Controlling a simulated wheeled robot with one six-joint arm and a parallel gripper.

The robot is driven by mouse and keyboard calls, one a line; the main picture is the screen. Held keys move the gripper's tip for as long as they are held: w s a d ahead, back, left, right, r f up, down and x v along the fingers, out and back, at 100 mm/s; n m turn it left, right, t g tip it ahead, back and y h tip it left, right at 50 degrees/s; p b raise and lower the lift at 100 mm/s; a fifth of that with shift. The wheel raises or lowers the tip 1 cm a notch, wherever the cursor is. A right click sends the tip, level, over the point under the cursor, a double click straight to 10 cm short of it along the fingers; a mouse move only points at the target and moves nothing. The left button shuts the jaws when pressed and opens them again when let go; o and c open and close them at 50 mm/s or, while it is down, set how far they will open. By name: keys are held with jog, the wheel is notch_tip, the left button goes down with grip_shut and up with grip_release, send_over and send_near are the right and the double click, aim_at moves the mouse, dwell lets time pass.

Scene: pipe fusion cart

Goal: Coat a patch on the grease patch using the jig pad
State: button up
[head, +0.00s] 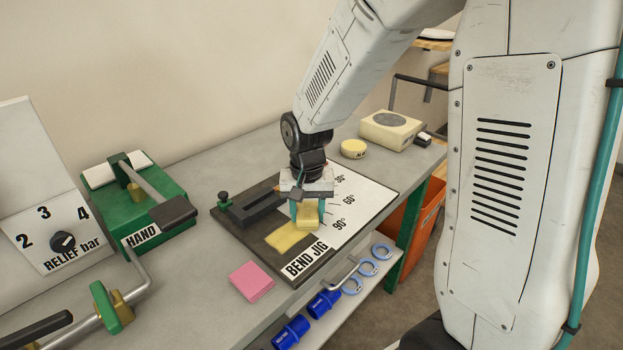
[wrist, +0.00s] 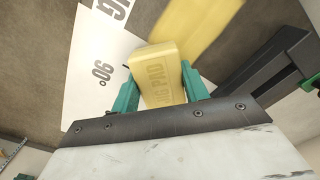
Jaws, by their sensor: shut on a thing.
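The jig pad (head: 307,219) is a small yellow block held in my gripper (head: 308,208) above the bend jig board (head: 329,246). In the wrist view the jig pad (wrist: 158,77) sits between the two green fingers of my gripper (wrist: 160,88), with lettering on its face. My gripper is shut on it. The grease patch (head: 284,238) is a flat yellow area on the dark board, just left of the pad. It also shows in the wrist view (wrist: 228,45), beside the pad. Whether the pad touches the board is hard to tell.
A black bar fixture (head: 252,206) stands on the board behind the patch. Pink notes (head: 251,281) lie in front of it. A green hand pump (head: 139,200) stands left. A round yellow tin (head: 354,148) and a cream box (head: 391,130) stand at the back right.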

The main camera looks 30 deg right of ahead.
aim_at(309, 210)
jog(key=shift+w+d+r, duration=0.1)
jog(key=shift+d, duration=0.25)
notch_tip(309, 210, up, 3)
jog(key=shift+a+f, duration=0.1)
jog(key=shift+f, duration=0.1)
jog(key=shift+r, duration=2.7)
